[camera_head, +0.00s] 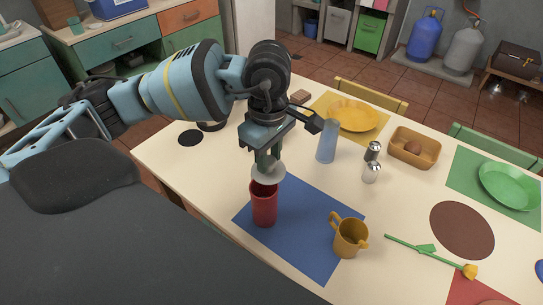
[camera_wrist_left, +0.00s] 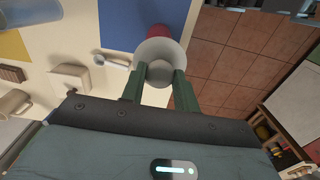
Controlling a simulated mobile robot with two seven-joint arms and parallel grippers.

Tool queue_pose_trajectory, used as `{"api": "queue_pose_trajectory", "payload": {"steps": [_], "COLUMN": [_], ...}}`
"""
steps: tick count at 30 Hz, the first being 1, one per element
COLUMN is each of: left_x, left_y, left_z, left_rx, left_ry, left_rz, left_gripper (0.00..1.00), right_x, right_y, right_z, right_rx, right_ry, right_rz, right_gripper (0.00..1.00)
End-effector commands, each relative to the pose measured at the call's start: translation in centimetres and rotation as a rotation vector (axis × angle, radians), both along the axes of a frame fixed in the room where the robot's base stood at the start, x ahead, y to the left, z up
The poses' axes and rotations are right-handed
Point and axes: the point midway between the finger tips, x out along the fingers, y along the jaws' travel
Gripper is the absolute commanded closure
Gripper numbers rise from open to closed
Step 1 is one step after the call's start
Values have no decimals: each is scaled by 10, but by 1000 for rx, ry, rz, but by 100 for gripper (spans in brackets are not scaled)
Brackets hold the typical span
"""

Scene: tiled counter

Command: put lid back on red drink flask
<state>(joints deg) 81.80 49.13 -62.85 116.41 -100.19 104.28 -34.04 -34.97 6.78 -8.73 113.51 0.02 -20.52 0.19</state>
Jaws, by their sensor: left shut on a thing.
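The red drink flask (camera_head: 264,207) stands upright on the blue placemat (camera_head: 310,259), and its dark open top shows in the head view. My left gripper (camera_head: 267,158) is shut on the pale grey lid (camera_head: 268,175), holding it just above the flask's mouth, with a slight tilt. In the left wrist view, the lid (camera_wrist_left: 158,50) sits between the fingertips of my left gripper (camera_wrist_left: 161,74). A bit of the red flask (camera_wrist_left: 157,30) shows behind the lid, which hides the rest. My right gripper is not in view.
A yellow mug (camera_head: 350,238) stands right of the flask on the same mat. A flower (camera_head: 430,255) lies to the right. The table's near edge runs close to the flask.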

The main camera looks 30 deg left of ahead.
Motion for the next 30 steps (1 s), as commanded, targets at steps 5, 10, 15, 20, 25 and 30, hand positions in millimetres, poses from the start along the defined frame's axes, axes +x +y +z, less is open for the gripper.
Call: {"api": "queue_pose_trajectory", "payload": {"steps": [5, 10, 15, 20, 25, 30], "left_x": [0, 0, 0, -1, -1, -1], "left_y": [5, 9, 14, 17, 20, 21], "left_z": [3, 5, 7, 9, 9, 9], "left_rx": [1, 2, 3, 3, 3, 3], "left_ry": [-2, -2, -3, -3, -3, -3], "left_rz": [298, 586, 874, 1115, 1290, 1366], "left_gripper": [91, 91, 91, 91, 91, 91], "right_x": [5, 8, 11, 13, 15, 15], "right_y": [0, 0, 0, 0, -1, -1], "right_z": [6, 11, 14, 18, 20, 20], "right_rx": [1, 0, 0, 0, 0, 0], "right_ry": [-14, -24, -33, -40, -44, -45], "right_rz": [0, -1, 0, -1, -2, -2], "right_gripper": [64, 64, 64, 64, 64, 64]}}
